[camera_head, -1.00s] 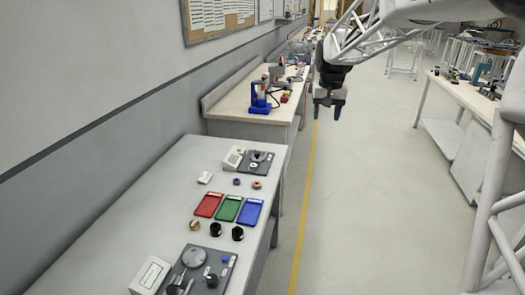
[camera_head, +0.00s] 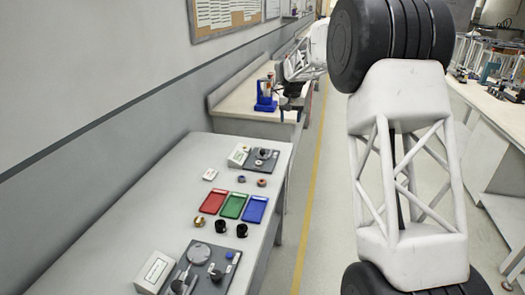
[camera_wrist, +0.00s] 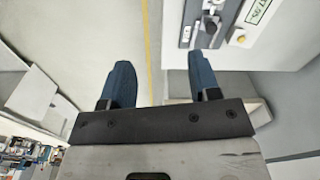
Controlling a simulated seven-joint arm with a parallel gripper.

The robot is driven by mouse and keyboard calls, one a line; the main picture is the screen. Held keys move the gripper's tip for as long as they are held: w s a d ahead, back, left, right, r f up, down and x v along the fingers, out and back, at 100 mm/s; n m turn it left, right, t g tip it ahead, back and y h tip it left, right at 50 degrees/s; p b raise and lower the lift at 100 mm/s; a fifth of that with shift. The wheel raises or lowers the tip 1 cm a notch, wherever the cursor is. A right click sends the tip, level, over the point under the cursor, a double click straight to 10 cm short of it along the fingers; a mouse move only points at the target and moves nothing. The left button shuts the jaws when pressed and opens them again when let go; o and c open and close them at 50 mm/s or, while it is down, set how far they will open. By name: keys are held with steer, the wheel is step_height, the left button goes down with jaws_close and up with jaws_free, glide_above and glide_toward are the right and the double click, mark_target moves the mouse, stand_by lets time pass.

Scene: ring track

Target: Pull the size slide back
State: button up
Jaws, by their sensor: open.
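My gripper (camera_head: 291,110) hangs in the air beside the far end of the near bench in the head view, partly against the second bench. Its two blue fingers (camera_wrist: 160,68) stand apart with nothing between them in the wrist view. I cannot make out for sure which part is the size slide. A grey plate with controls (camera_head: 205,268) lies at the bench's near end, and a smaller dark plate (camera_head: 262,161) at its far end.
Red (camera_head: 213,201), green (camera_head: 232,206) and blue (camera_head: 255,209) trays lie mid-bench, with small rings and black cups around them. A white labelled box (camera_head: 154,272) stands beside the near plate. A blue device (camera_head: 265,96) stands on the second bench. The wall runs along the left.

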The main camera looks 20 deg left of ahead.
glide_above(262, 151)
steer(key=shift+n+g, duration=0.3)
step_height(262, 151, down, 14)
steer(key=shift+w+f, duration=0.15)
steer(key=shift+f, duration=0.1)
steer(key=shift+f, duration=0.1)
steer(key=shift+f, duration=3.85)
